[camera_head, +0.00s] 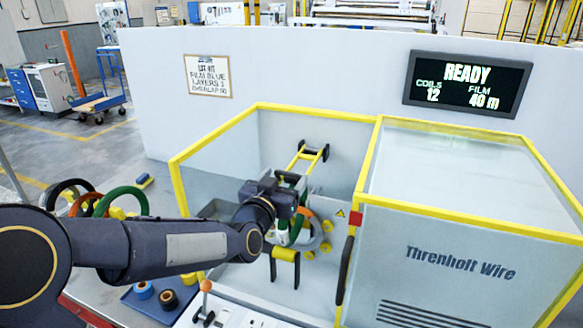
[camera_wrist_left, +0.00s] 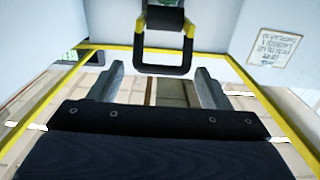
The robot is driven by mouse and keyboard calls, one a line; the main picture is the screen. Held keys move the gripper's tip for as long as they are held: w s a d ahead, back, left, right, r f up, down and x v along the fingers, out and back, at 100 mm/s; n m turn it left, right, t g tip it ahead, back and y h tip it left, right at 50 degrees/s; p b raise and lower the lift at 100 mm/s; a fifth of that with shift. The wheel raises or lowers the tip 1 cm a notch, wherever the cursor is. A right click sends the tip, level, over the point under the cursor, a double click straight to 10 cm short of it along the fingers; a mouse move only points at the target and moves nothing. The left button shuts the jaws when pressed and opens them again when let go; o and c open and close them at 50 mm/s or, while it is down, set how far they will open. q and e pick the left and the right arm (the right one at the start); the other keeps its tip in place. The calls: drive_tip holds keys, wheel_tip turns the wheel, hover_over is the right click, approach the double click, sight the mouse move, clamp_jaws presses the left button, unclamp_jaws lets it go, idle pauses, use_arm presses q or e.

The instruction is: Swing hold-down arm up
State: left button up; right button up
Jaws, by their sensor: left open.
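The hold-down arm (camera_head: 299,155) is yellow with black fittings and lies inside the open, yellow-framed bay of the wrapping machine. My left gripper (camera_head: 300,203) is over the middle of that bay and hides part of the arm. In the left wrist view, the open fingers of my left gripper (camera_wrist_left: 161,72) have nothing between them. A black U-shaped handle with yellow corners (camera_wrist_left: 165,69) shows beyond them, apparently without contact. A green and orange coil (camera_head: 297,232) sits below the gripper, partly hidden. My right gripper is out of view.
The glass cover (camera_head: 460,175) closes the machine's right side. A yellow frame (camera_head: 220,137) edges the bay. Several coils (camera_head: 120,201) stand at the left. A blue tray (camera_head: 150,302) and a small lever (camera_head: 206,288) are in front. A screen (camera_head: 467,84) reads READY.

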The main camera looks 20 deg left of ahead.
use_arm(q)
drive_tip(key=shift+w+a+p, duration=0.15)
drive_tip(key=shift+w+p, duration=0.2)
drive_tip(key=shift+w, duration=1.95)
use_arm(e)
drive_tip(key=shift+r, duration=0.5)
use_arm(q)
drive_tip(key=shift+c, duration=0.4)
